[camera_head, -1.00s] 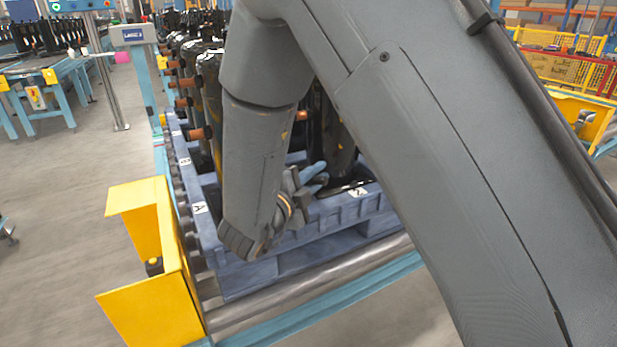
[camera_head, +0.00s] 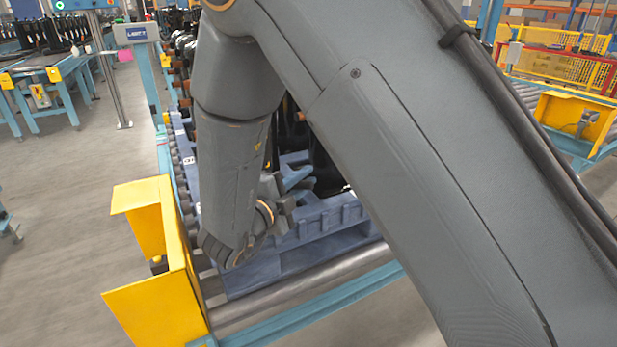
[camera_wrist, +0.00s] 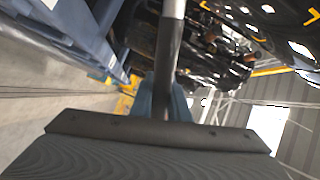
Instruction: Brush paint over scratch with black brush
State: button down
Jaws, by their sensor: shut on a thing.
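My gripper (camera_head: 297,180) is low beside the near end of the blue pallet, partly hidden by my wrist. In the wrist view its blue-grey fingers (camera_wrist: 165,103) are shut on a black brush (camera_wrist: 168,60). The dark handle runs up the picture to a silvery part at the top edge; the bristle tip is out of view. Glossy black compressors (camera_wrist: 215,60) stand beyond and to the right of the brush. In the head view one black compressor (camera_head: 325,165) shows close to my gripper. I cannot make out the scratch, nor whether the brush touches anything.
The blue pallet (camera_head: 335,215) sits on a roller conveyor (camera_head: 300,287). A yellow guard (camera_head: 155,305) stands at its near left corner. Open floor lies to the left. My arm hides much of the head view's middle and right.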

jog(key=w+d, duration=0.1)
jog(key=d, duration=0.1)
jog(key=w+d+r+p, duration=0.1)
jog(key=shift+w+d, duration=0.2)
jog(key=shift+d, duration=0.15)
dwell(1.1)
jog(key=shift+a, duration=0.1)
jog(key=s+a+p, duration=0.1)
jog(key=s+a, duration=0.2)
jog(key=a, duration=0.2)
jog(key=shift+s, duration=0.15)
dwell(0.5)
jog(key=shift+s+p, duration=0.1)
jog(key=shift+p, duration=0.2)
